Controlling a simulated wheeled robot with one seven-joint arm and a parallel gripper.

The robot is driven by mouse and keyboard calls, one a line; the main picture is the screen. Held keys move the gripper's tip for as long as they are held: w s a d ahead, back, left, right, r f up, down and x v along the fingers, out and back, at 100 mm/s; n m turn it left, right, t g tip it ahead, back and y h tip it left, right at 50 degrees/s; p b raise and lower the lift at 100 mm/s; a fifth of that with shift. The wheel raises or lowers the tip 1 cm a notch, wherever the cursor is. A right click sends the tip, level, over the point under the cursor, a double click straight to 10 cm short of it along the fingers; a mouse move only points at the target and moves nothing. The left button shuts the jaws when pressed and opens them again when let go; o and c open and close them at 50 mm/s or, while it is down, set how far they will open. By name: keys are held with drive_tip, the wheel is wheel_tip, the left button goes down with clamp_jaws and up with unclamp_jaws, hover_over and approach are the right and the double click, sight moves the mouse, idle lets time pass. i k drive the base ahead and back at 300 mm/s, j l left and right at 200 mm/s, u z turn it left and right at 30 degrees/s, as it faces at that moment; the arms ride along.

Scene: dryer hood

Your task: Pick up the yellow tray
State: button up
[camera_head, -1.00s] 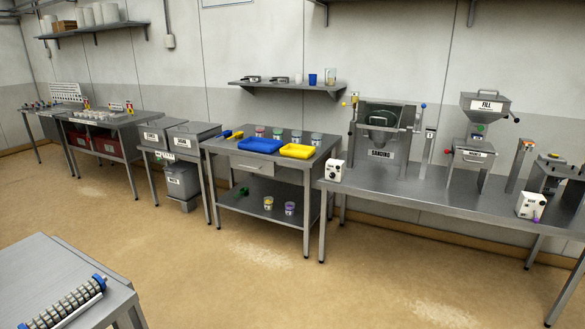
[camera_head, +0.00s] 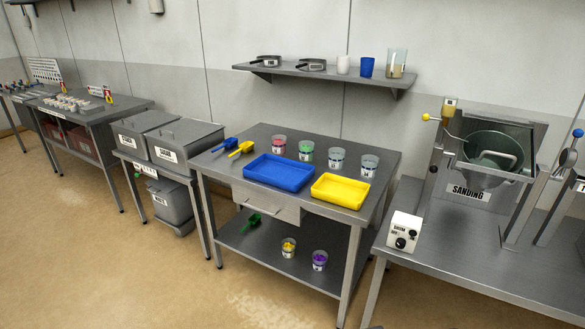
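The yellow tray (camera_head: 340,204) is a shallow rectangular tray with a raised rim. It lies flat on the right front part of the steel table (camera_head: 228,170) and looks empty. A blue tray (camera_head: 279,187) of similar shape lies just to its left. My gripper is not in view, so its state and its place relative to the tray do not show.
Several clear cups (camera_head: 369,166) stand behind the trays, with blue and yellow scoops (camera_head: 241,149) to the left. A sanding machine (camera_head: 485,165) and control box (camera_head: 404,232) stand on the right bench. A shelf (camera_head: 330,75) hangs above. Floor (camera_head: 230,300) in front is clear.

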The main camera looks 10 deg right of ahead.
sight(346, 193)
drive_tip(key=i+u, duration=0.3)
drive_tip(key=i, duration=1.1)
drive_tip(key=i+l+z, duration=0.1)
drive_tip(key=i+z, duration=0.35)
drive_tip(key=i+j+z, duration=0.1)
drive_tip(key=i+z, duration=0.35)
drive_tip(key=i+j+z, duration=0.3)
drive_tip(key=i+z, duration=0.15)
